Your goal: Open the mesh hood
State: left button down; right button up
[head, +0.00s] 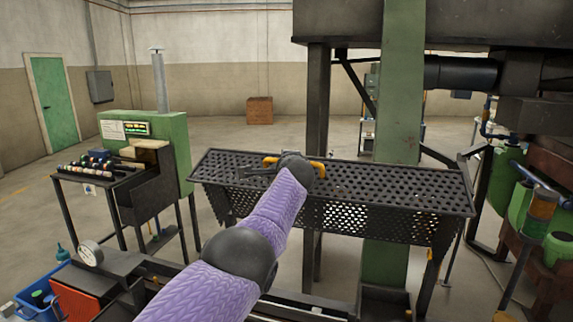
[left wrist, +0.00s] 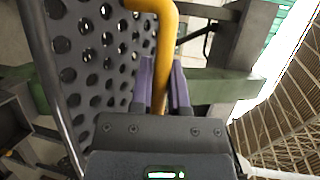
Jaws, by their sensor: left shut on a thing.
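The mesh hood (head: 400,185) is a long black perforated cover in the middle of the head view. Its top panel lies nearly level and a perforated side hangs at the front. A yellow handle (head: 319,169) shows on both sides of my left wrist, near the hood's left half. In the left wrist view the yellow handle (left wrist: 161,60) runs between the fingers of my left gripper (left wrist: 162,85), which is shut on it, beside the perforated panel (left wrist: 90,60). My right gripper is in neither view.
A green pillar (head: 400,100) stands right behind the hood. A dark beam (head: 450,22) crosses overhead. A green control cabinet (head: 165,150) with a button panel stands at left. A gauge (head: 90,253) and blue crate (head: 42,285) are at lower left. Machinery fills the right side.

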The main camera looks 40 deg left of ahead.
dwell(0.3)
pick_arm(q)
jog(key=c, duration=0.6)
grip_release()
jog(key=shift+w+f, duration=0.1)
jog(key=shift+d, duration=0.1)
